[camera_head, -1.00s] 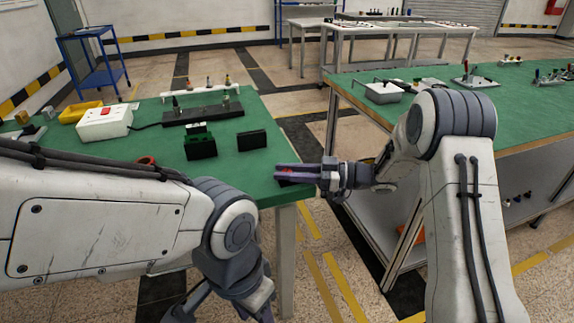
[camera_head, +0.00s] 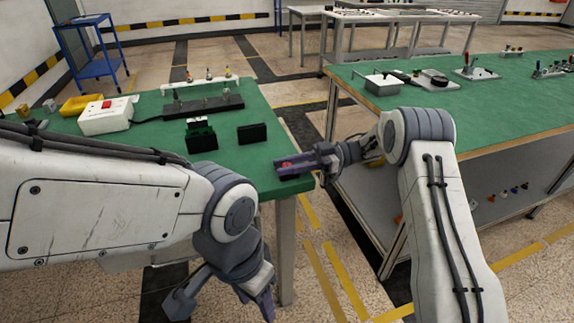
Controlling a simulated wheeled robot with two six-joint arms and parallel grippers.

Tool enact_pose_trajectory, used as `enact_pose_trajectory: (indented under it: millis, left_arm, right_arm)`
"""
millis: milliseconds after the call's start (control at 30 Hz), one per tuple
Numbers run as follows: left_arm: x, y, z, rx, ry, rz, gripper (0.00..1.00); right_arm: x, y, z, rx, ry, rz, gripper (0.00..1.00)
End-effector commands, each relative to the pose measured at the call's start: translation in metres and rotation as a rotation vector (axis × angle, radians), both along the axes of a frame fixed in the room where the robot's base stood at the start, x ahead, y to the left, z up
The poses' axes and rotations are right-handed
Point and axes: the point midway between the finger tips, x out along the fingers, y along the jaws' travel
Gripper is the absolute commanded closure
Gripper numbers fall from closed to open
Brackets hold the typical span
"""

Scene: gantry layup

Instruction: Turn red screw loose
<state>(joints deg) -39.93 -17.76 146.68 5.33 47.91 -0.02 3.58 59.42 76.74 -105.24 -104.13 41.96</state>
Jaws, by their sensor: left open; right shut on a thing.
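My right gripper (camera_head: 284,167) is at the front right corner of the near green table (camera_head: 240,172). Its purple fingers are shut on a small red thing (camera_head: 287,164), probably the red screw. Most of it is hidden between the fingers, so its shape and whether it touches anything below cannot be told. A dark piece shows under the fingers at the table edge. My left gripper (camera_head: 222,301) hangs open and empty below, in front of the table, with its fingers spread and pointing down.

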Motion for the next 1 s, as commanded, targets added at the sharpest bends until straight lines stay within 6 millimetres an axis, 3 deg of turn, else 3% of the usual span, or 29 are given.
enact_pose_trajectory:
  millis: [167,200,267,667,1000]
  left_arm:
    - [0.0,0.0,0.0,0.0,0.0,0.0,0.5]
    - [0.0,0.0,0.0,0.0,0.0,0.0,0.5]
    - [0.0,0.0,0.0,0.0,0.0,0.0,0.5]
    - [0.0,0.0,0.0,0.0,0.0,0.0,0.5]
    - [0.0,0.0,0.002,0.0,0.0,0.0,0.5]
  right_arm:
    - [0.0,0.0,0.0,0.001,0.001,0.0,1.0]
    - [0.0,0.0,0.0,0.001,0.001,0.0,0.59]
    - [0.0,0.0,0.0,0.001,0.001,-0.001,0.4]
    - [0.002,-0.006,0.0,0.001,-0.001,-0.002,0.4]
    - [0.021,-0.066,-0.001,0.001,-0.002,-0.004,0.4]
